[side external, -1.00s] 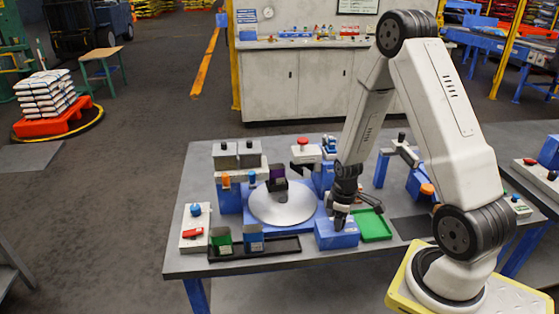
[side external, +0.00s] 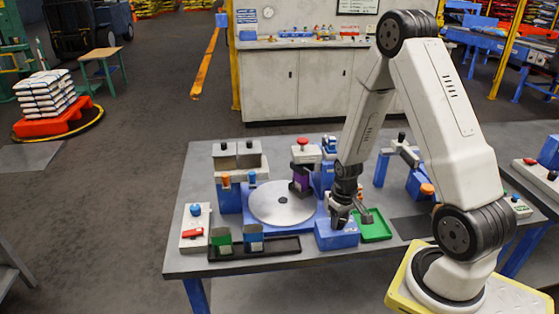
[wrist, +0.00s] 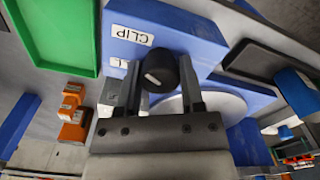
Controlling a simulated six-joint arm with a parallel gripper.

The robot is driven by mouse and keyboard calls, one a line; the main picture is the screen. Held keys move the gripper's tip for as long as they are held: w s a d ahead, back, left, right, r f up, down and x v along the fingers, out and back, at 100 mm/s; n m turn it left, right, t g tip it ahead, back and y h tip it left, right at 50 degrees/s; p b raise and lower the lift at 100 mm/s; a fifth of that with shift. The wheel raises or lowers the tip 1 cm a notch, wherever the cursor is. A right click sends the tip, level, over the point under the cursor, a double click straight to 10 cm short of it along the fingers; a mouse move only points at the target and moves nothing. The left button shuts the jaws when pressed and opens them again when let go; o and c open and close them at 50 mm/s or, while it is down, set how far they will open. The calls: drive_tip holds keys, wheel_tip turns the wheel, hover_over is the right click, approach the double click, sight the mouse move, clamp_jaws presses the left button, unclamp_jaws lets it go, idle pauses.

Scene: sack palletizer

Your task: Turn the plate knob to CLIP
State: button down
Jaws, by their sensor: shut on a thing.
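The black plate knob (wrist: 162,70) stands on the blue box (wrist: 185,30), which also shows in the side view (side external: 337,236). My gripper (wrist: 160,78) is shut on the knob, one finger on each side. The knob has a small white mark, but I cannot tell which label it points to. A CLIP label (wrist: 130,35) is on the box above the knob, and a second label (wrist: 119,62) is partly hidden by the finger. In the side view my gripper (side external: 340,213) hides the knob. The round grey plate (side external: 268,208) carries a purple pouch (side external: 300,180) at its back right.
A green tray (side external: 376,227) lies right of the blue box. A black tray (side external: 282,247) holds a green pouch (side external: 221,240) and a blue one (side external: 252,239). A red-button unit (side external: 305,152) stands behind the plate. An orange part (wrist: 72,115) shows in the wrist view.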

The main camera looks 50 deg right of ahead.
sight(340, 219)
drive_tip(key=shift+c, duration=1.1)
unclamp_jaws()
drive_tip(key=shift+r, duration=0.2)
drive_tip(key=shift+r, duration=3.7)
